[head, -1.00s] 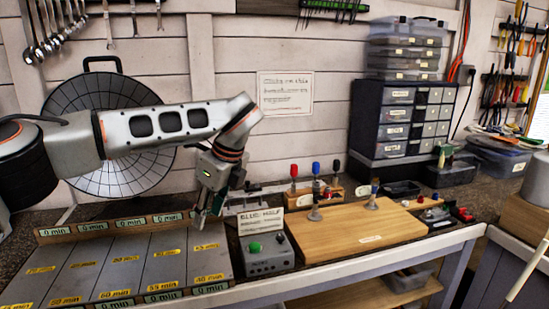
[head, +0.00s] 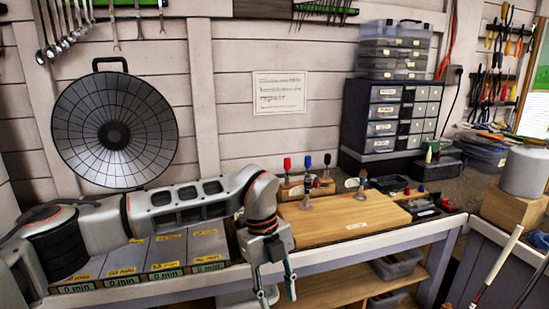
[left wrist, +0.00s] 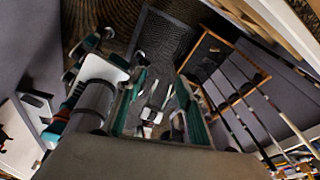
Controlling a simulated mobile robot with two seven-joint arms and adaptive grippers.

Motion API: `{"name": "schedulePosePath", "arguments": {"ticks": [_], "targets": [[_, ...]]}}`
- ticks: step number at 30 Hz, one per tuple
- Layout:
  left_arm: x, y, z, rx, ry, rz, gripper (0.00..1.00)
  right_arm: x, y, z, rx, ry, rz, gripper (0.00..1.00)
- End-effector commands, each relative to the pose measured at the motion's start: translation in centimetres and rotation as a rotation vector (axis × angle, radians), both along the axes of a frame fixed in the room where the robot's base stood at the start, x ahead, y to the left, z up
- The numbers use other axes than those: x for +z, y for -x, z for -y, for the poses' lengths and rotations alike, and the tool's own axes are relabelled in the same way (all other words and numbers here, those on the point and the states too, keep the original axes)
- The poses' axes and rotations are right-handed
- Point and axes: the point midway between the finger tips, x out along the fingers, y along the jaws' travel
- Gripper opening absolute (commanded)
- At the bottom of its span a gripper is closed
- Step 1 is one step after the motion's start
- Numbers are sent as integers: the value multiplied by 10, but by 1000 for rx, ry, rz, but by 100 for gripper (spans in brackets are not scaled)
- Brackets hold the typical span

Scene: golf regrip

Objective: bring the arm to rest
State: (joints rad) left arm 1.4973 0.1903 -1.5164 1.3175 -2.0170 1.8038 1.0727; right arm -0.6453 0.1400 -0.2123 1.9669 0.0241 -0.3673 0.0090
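My left gripper (head: 277,292) hangs in front of the workbench's front edge and points down. Its two fingers are apart and nothing shows between them in the head view. In the left wrist view the gripper's teal-edged fingers (left wrist: 162,112) are also spread, with the dim floor area and some small pale items behind them. I cannot tell how far away those items are. My left arm reaches in from the left across the grey labelled trays. My right gripper is in neither view.
A wooden board (head: 345,226) with small upright pieces lies on the bench right of the gripper. A dark drawer cabinet (head: 385,118) stands behind it. Pale club shafts (head: 496,268) stand at the lower right. A shelf with bins (head: 398,262) sits under the bench.

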Motion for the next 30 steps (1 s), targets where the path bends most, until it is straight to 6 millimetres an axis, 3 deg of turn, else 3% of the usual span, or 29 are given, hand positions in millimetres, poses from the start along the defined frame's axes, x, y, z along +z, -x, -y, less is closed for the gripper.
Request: {"name": "schedulePosePath", "arguments": {"ticks": [3, 6, 11, 15, 22, 26, 30], "targets": [[-22, 43, 46, -107, 193, -98, 37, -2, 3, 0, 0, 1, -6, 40], [-27, 76, 81, -171, 368, -162, 37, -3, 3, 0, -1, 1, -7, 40], [-17, 120, 129, -222, 656, -242, 37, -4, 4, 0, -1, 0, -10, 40], [3, 145, 160, -211, 909, -286, 37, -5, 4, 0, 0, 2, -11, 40], [45, 155, 185, -79, 1296, -305, 37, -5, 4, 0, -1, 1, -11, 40], [65, 143, 183, 54, 1484, -288, 37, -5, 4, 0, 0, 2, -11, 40], [75, 120, 169, 241, 1647, -250, 37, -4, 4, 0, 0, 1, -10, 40]]}}
